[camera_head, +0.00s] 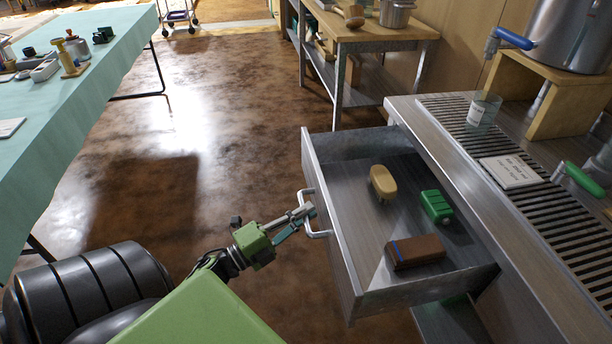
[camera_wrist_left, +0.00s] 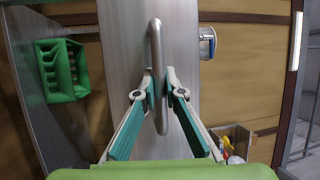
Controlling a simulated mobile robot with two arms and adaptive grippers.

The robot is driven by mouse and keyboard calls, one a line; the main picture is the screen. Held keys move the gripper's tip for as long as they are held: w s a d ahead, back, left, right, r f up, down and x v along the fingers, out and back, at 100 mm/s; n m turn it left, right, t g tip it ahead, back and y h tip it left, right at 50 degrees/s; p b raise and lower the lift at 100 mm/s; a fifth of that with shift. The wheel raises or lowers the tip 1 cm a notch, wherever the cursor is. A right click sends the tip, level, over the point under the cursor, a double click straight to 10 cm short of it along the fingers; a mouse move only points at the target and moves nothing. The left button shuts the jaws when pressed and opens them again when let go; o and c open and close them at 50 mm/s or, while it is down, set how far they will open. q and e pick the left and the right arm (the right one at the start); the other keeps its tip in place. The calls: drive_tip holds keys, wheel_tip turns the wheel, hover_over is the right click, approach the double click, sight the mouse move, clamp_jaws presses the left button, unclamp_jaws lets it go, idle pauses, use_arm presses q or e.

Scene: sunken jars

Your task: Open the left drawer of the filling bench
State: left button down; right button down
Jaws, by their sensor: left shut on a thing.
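The left drawer (camera_head: 345,232) of the filling bench (camera_head: 480,190) stands pulled well out, its inside open to view in the head view. Its front carries a pale bar handle (camera_head: 310,213). My left gripper (camera_head: 304,213) is shut on this handle. In the left wrist view, the fingers (camera_wrist_left: 162,92) of my left gripper close on either side of the handle (camera_wrist_left: 155,50). My right gripper is not in view.
On the bench top are a glass jar (camera_head: 484,109), a white card (camera_head: 510,172) and a slatted grate (camera_head: 545,215). A table with a green cloth (camera_head: 95,70) is at left. A wooden-topped table (camera_head: 375,35) stands behind. The brown floor (camera_head: 220,120) between is clear.

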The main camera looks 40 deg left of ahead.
use_arm(q)
drive_tip(key=c, duration=2.1)
unclamp_jaws()
drive_tip(key=v, duration=1.2)
